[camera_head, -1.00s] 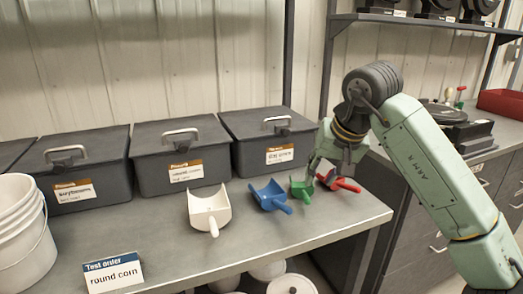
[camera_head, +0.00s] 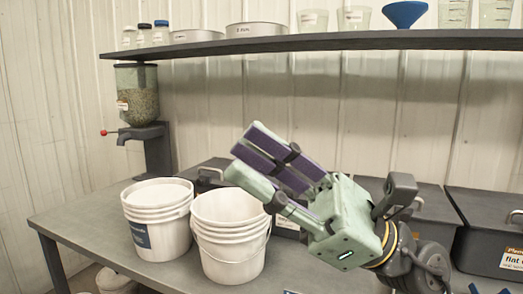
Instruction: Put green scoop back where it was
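The green scoop is not in view now, and neither are the other scoops. My gripper (camera_head: 244,149) is raised in the middle of the picture, its fingers pointing up and left. Its purple pads show, the fingers look apart and nothing is seen between them. It is in front of the back wall, and its lower finger overlaps the rim of the right white bucket stack (camera_head: 233,241) in the picture.
Another white bucket stack (camera_head: 157,228) stands to the left on the grey bench (camera_head: 85,225). A seed dispenser (camera_head: 138,105) with a red-knobbed lever stands behind. Dark lidded bins (camera_head: 478,230) line the back right. A shelf (camera_head: 330,42) with pans, jars and a blue funnel (camera_head: 404,14) runs above.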

